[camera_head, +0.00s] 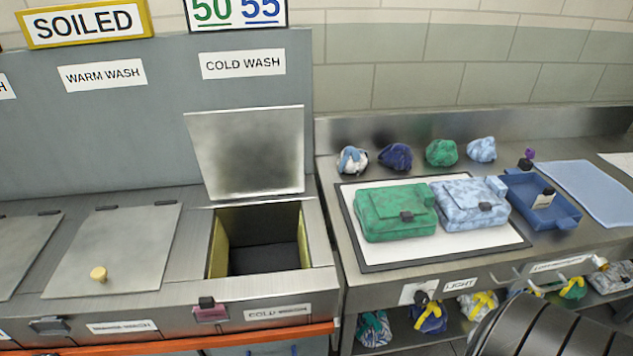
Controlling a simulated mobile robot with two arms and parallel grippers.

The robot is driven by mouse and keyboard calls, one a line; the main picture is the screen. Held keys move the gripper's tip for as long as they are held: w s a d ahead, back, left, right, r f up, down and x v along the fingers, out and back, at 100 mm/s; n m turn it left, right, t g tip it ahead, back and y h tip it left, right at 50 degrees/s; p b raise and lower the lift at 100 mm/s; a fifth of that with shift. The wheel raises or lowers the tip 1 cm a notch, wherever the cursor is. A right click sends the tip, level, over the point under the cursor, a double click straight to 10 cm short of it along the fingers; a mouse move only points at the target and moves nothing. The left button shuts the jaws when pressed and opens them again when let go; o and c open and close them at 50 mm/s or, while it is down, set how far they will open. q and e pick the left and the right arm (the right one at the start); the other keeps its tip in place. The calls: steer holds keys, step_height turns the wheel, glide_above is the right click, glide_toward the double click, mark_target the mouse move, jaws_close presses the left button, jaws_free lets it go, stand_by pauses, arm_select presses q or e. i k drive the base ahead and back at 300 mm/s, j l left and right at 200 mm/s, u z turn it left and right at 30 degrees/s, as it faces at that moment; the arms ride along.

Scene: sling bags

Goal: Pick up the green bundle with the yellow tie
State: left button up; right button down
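A green bundle with a yellow tie (573,288) sits on the lower shelf under the right-hand counter, near the right edge of the view. Its lower part is partly hidden. A navy bundle with a yellow tie (430,319) and a pale blue bundle with a yellow tie (480,304) sit further left on that shelf. A teal and white bundle (374,329) is at the shelf's left end. Neither of my grippers shows. A dark ribbed shape, likely part of my own arm, covers the lower right.
Green (396,212) and pale blue (470,204) folded bags lie on a white mat (450,249) on the counter. Several small bundles stand behind them. A blue tray (568,217) is to their right. At left, the cold wash bin (318,262) has its lid raised.

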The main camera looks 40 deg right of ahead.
mark_target(576, 289)
steer(key=z, duration=3)
steer(key=i+l+z, duration=0.35)
steer(key=i, duration=0.2)
steer(key=i+l+z, duration=0.35)
steer(key=i, duration=0.3)
steer(key=i+z, duration=0.35)
steer(key=i, duration=0.25)
steer(key=i+u, duration=0.3)
steer(key=i, duration=0.15)
steer(key=i+l+u, duration=0.3)
steer(key=i, duration=0.15)
steer(key=j, duration=0.1)
